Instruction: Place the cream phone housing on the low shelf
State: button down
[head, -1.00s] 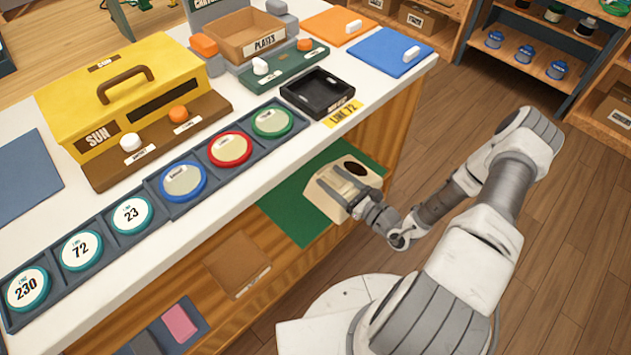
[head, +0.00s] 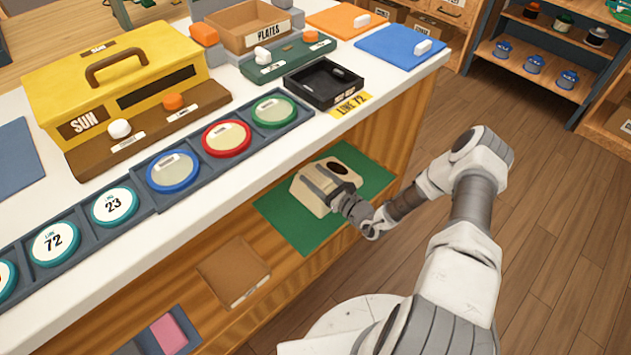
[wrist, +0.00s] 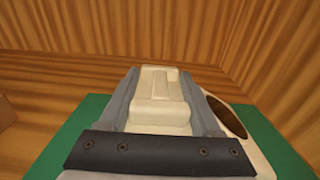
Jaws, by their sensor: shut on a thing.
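The cream phone housing (head: 312,197) is over the green mat (head: 288,226) on the low shelf under the white counter. A dark oval opening shows on its top. My gripper (head: 326,184) is shut on the housing, with one finger along each side of its raised middle. In the wrist view the housing (wrist: 160,100) sits between the two grey fingers, and the green mat (wrist: 85,118) shows around it. I cannot tell whether the housing's underside touches the mat. Part of the housing is hidden by my gripper.
A brown box (head: 233,272) lies left of the mat on the low shelf, and a tray with a pink block (head: 169,334) lies farther left. The white counter (head: 225,165) overhangs the shelf. Wooden walls (wrist: 265,45) stand close behind and to the right.

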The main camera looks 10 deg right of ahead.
jog(key=shift+f, duration=0.3)
jog(key=shift+f, duration=0.15)
jog(key=shift+c, duration=0.4)
grip_release()
jog(key=shift+s+d+r+p, duration=0.2)
jog(key=shift+s+r+p, duration=0.05)
jog(key=shift+p, duration=0.05)
jog(key=p+v, duration=0.3)
jog(key=v, duration=0.8)
jog(key=shift+s+p, duration=0.15)
jog(key=shift+p, duration=0.15)
jog(key=shift+d+f, duration=0.1)
